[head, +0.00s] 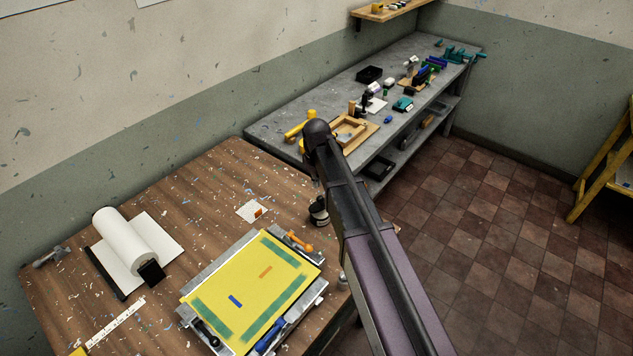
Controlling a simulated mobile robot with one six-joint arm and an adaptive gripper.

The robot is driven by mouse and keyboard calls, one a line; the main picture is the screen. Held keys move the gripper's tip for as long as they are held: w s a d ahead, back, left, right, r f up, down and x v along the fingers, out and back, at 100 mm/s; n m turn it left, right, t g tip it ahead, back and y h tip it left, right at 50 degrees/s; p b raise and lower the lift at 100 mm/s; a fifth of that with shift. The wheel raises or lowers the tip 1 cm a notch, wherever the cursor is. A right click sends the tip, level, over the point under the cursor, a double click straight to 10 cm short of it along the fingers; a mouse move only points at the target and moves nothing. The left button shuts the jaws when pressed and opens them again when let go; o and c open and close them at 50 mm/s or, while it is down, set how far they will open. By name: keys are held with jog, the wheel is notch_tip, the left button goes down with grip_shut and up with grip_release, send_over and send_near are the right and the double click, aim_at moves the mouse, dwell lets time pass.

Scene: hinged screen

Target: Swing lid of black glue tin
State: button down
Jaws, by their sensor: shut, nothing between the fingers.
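My arm comes up from the bottom right and bends over at a dark joint above the table. My gripper is hidden behind the arm, so its place relative to the tin does not show.
A yellow screen board (235,310) in a grey frame lies on the wooden table (180,195). A white paper roll (126,235) is at left and a small white card (252,211) is behind the board. A grey bench (290,112) with tools stands behind.

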aim_at(316, 209)
jog(key=shift+f, duration=0.1)
notch_tip(316, 209, down, 10)
jog(key=b, duration=0.9)
jog(key=shift+r+b, duration=0.2)
jog(key=shift+b, duration=0.2)
jog(key=shift+f+b, duration=0.85)
jog(key=shift+r, duration=0.15)
notch_tip(316, 209, up, 8)
jog(key=p, duration=0.8)
dwell(0.6)
jog(key=s+d+f+m+b, duration=0.2)
jog(key=s+d+m, duration=0.8)
jog(key=s+d, duration=0.8)
jog(key=shift+s+d+f, duration=0.2)
jog(key=shift+s, duration=0.35)
